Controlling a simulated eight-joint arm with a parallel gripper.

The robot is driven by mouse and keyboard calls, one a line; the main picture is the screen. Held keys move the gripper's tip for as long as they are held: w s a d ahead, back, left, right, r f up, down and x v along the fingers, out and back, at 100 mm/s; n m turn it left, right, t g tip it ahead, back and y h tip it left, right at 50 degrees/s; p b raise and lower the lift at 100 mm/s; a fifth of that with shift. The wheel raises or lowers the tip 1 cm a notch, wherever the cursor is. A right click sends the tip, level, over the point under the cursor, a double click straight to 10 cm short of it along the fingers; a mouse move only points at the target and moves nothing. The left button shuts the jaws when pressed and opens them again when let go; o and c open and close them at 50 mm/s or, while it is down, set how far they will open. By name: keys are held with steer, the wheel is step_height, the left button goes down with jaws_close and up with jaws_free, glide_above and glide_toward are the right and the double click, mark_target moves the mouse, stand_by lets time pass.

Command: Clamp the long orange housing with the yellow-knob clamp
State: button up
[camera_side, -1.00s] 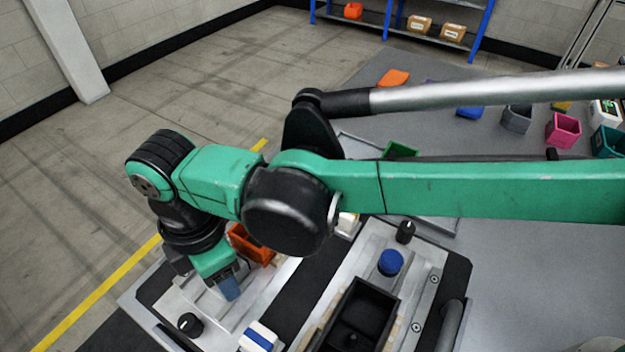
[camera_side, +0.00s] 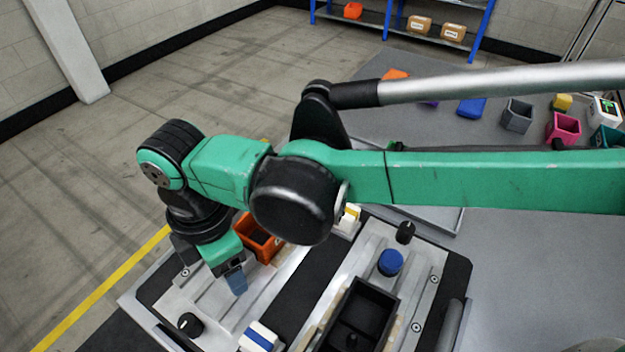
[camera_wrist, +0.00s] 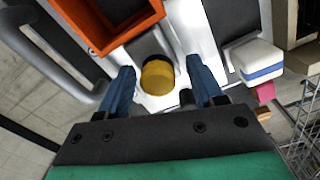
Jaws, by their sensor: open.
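The orange housing (camera_side: 262,247) is an open-topped box standing on a light metal fixture. It also shows at the top of the wrist view (camera_wrist: 112,44), cut off by the frame edge. The yellow knob (camera_wrist: 158,77) of the clamp shows in the wrist view just below the housing; in the side view I cannot make it out behind my gripper. My gripper (camera_side: 237,283) points down beside the housing. Its two blue fingers (camera_wrist: 161,70) are apart, with the yellow knob in the gap between them as seen from the wrist. I cannot tell how far below the fingertips it lies.
A white block with a blue stripe (camera_side: 260,338) stands at the fixture's near end. A second fixture to the right carries a black open box (camera_side: 372,303), a blue knob (camera_side: 391,262) and a black knob (camera_side: 405,232). Coloured bins, including a pink one (camera_side: 563,129), stand behind my arm.

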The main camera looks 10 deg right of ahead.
steer(key=shift+r, duration=3.9)
steer(key=shift+w+d, duration=0.1)
steer(key=w+d+r+m+t+y, duration=0.1)
steer(key=w+d+r+m, duration=0.15)
steer(key=d, duration=0.35)
steer(key=w+d+r+m+t, duration=0.1)
steer(key=w+d+m, duration=0.1)
steer(key=d+m, duration=0.35)
steer(key=w+d+r+m+t+y, duration=0.1)
steer(key=w+d+r+m, duration=0.15)
steer(key=d, duration=0.55)
steer(key=s+d+f+m+t+h, duration=0.1)
steer(key=s+d+f+m+t, duration=0.1)
steer(key=d+m, duration=0.4)
steer(key=s+d+f+m+t, duration=0.2)
steer(key=s+d+m, duration=0.2)
steer(key=d, duration=0.8)
steer(key=shift+s+f+m+h, duration=0.2)
steer(key=shift+f+m+h, duration=0.2)
steer(key=shift+m, duration=0.55)
